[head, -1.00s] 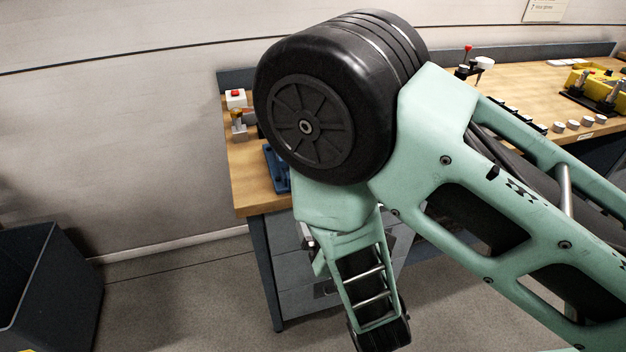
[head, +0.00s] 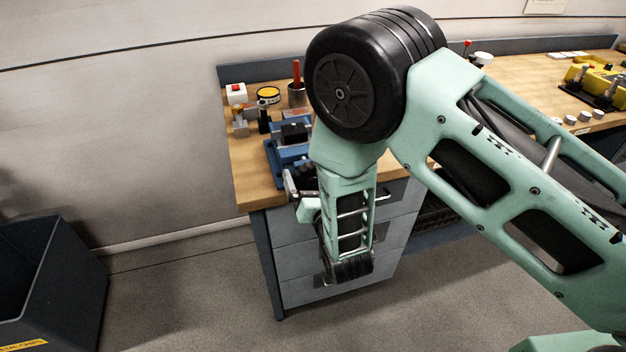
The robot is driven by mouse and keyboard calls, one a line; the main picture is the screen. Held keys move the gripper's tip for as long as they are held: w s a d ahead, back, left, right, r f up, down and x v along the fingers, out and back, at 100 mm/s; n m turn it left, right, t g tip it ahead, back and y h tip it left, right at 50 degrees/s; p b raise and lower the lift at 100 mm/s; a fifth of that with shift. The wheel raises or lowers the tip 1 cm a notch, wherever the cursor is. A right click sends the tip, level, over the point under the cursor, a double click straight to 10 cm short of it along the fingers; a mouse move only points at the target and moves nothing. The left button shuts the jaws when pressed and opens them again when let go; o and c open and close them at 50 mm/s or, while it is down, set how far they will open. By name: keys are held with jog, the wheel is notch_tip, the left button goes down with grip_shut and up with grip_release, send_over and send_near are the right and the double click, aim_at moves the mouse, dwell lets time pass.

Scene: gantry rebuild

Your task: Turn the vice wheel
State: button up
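The blue vice (head: 281,154) sits on the left part of the workbench, near its front edge, with a dark block at its top. Its right side is hidden behind my arm. I cannot make out the vice wheel; it may be behind my arm or gripper.
The wooden workbench (head: 249,186) has grey drawers (head: 298,262) under it. A dark bin (head: 62,285) stands at left on open floor.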

jog(key=c, duration=0.9)
jog(key=shift+o, duration=0.2)
jog(key=shift+m+b, duration=0.35)
jog(key=shift+m, duration=0.05)
